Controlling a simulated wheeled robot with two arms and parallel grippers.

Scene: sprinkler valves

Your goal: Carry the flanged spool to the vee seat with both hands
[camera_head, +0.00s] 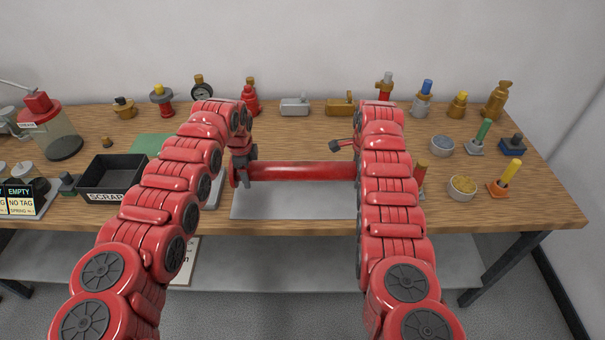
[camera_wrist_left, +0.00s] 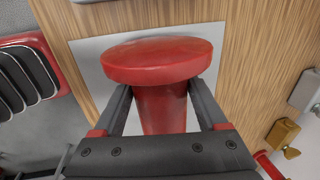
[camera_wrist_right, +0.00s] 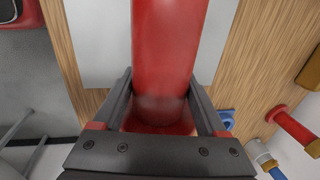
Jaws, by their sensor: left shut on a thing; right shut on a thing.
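The flanged spool (camera_head: 295,171) is a red pipe lying level, left to right, over a pale grey plate (camera_head: 290,205) at the table's front middle. I cannot tell whether it touches the plate. My left gripper (camera_head: 243,153) is shut on its left end, next to the round flange (camera_wrist_left: 157,60), which shows in the left wrist view. My right gripper (camera_wrist_right: 165,100) is shut on the pipe's right end in the right wrist view, near that end's flange. My right arm hides this end in the head view. I cannot make out the vee seat.
A black scrap box (camera_head: 112,176) stands left, beside a green mat (camera_head: 151,144). Several valves and fittings line the back, including grey (camera_head: 295,106) and brass (camera_head: 340,106) blocks. Small bowls (camera_head: 462,187) and coloured-handled parts (camera_head: 506,177) stand right. The table's front edge is close to the spool.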

